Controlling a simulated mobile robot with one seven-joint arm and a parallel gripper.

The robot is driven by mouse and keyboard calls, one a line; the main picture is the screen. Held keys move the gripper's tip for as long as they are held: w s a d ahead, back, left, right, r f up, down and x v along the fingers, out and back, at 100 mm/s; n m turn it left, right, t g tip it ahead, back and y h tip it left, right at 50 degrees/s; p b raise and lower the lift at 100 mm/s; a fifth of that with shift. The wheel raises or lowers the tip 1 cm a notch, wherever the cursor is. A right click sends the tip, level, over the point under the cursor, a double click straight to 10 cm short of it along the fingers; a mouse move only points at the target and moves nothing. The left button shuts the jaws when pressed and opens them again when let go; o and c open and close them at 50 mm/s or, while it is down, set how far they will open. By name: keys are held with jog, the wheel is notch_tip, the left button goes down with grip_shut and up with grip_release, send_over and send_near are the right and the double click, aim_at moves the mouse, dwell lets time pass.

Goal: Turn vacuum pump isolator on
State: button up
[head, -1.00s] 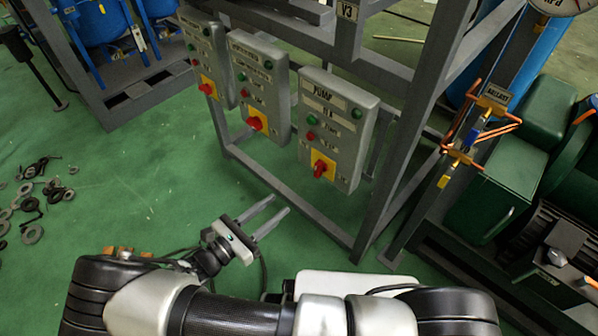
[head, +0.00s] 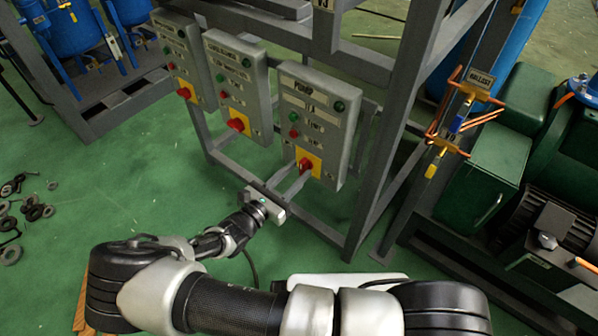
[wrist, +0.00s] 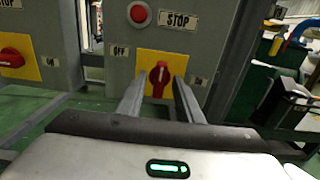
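The grey pump control box (head: 326,112) hangs on the frame, labelled PUMP in the head view. Its red rotary isolator knob (head: 305,164) sits on a yellow plate near the bottom. In the wrist view the knob (wrist: 158,78) stands upright on its yellow plate (wrist: 147,62), between the OFF label at left and a label at right that I cannot read clearly. My gripper (head: 290,180) points at the knob; in the wrist view its two fingers (wrist: 155,88) are apart, one on each side of the knob's lower part. I cannot tell whether they touch it.
Two similar boxes with red knobs hang to the left: a middle one (head: 240,85) and a far one (head: 182,60). The grey frame post (head: 390,140) rises right of the pump box. Green machinery (head: 490,175) stands further right. Loose dark rings (head: 35,210) lie on the floor at left.

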jog(key=shift+x, duration=0.8)
grip_shut()
